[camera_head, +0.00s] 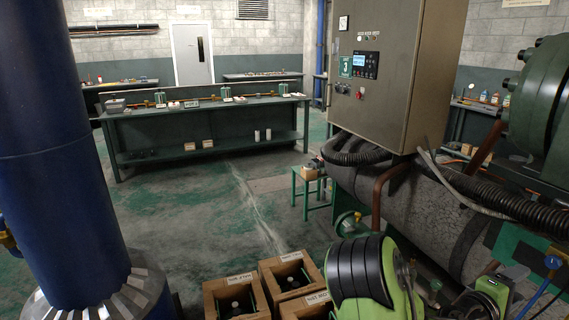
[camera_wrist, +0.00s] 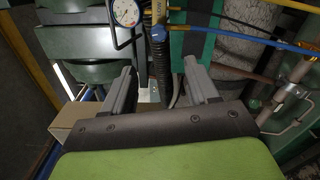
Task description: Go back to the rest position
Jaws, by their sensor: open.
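My gripper (camera_wrist: 158,92) shows in the wrist view with its two grey fingers spread apart, open. I see nothing held between the fingers. Beyond them are a round white-faced gauge (camera_wrist: 126,13) and a black corrugated hose (camera_wrist: 162,70) with a blue fitting at its top. In the head view my green and black arm fills the bottom centre right, in front of the large grey cylinder. My fingertips cannot be made out in that view.
Several open boxes (camera_head: 235,279) stand on the floor beside my arm. A control cabinet (camera_head: 395,65) and the grey cylinder (camera_head: 405,205) are close on the right. A thick blue column (camera_head: 65,150) stands at left. The floor (camera_head: 185,205) toward the green workbench (camera_head: 205,160) is clear.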

